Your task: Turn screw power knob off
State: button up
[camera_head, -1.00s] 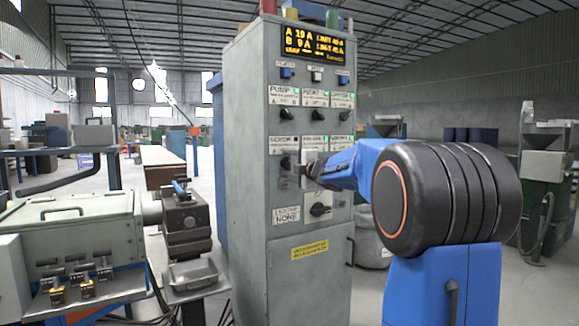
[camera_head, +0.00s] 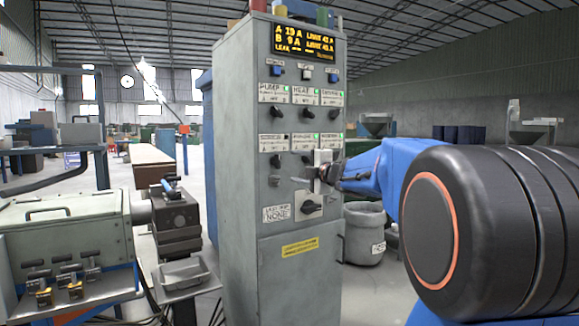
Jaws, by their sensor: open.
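The grey control cabinet (camera_head: 245,130) stands upright in the middle of the view. The screw power knob (camera_head: 275,160) is a small dark knob under the left label of the second knob row. I make out no green light on that label, while its neighbours show green. The knob's exact angle is too small to read. My gripper (camera_head: 316,174) is at the cabinet front, to the right of the screw knob and slightly lower, with a gap between them. Its jaws are open and hold nothing that I see. It partly covers the panel around the middle column.
Pump, heat and other knobs (camera_head: 276,113) sit in the row above. A larger dark knob (camera_head: 310,207) is just below my gripper. A grey bin (camera_head: 364,225) stands right of the cabinet. A green-grey machine (camera_head: 65,225) is at the left.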

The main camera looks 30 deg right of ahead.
jog(key=s, duration=0.5)
jog(key=shift+s+d, duration=0.1)
jog(key=shift+s, duration=0.05)
dwell(0.4)
